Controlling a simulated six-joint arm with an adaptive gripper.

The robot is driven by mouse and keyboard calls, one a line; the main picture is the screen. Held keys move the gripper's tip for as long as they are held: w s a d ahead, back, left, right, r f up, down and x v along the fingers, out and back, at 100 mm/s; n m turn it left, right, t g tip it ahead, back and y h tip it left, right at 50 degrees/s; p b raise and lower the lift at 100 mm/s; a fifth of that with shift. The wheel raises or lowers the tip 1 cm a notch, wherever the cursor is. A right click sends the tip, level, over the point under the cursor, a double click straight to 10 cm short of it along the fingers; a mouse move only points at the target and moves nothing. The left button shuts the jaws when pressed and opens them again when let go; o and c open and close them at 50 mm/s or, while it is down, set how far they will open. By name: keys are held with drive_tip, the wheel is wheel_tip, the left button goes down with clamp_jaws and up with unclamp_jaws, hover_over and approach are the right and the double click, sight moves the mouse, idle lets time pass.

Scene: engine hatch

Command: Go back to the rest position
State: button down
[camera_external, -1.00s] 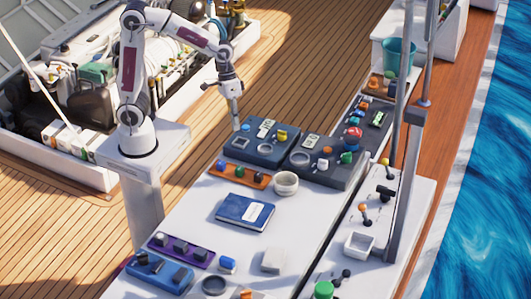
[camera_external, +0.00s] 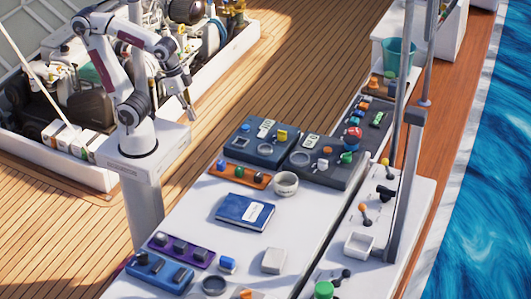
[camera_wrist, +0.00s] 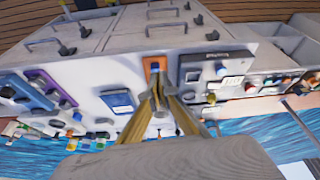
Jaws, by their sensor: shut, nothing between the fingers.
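My gripper (camera_external: 189,106) hangs at the end of my folded arm, close to my base and left of the white table (camera_external: 190,215). Its fingers are together with nothing between them, and it is clear of the table and panels. In the wrist view the shut fingers (camera_wrist: 158,92) point over the table, with an orange strip (camera_wrist: 154,70) just beyond them.
Two dark control panels (camera_external: 258,153) (camera_external: 318,171), an orange strip of buttons (camera_external: 239,176), a white cup (camera_external: 286,183) and a blue book (camera_external: 244,211) lie on the table. An open engine hatch (camera_external: 60,160) is at left. Bare deck (camera_external: 290,60) lies behind.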

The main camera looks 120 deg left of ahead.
drive_tip(key=shift+m+t, duration=0.7)
drive_tip(key=shift+t, duration=0.2)
drive_tip(key=shift+s+d+r, duration=0.55)
drive_tip(key=shift+d+r, duration=0.15)
drive_tip(key=shift+s+d+r, duration=0.5)
drive_tip(key=shift+d+r, duration=0.15)
drive_tip(key=shift+d, duration=0.05)
drive_tip(key=shift+a, duration=0.15)
idle(0.8)
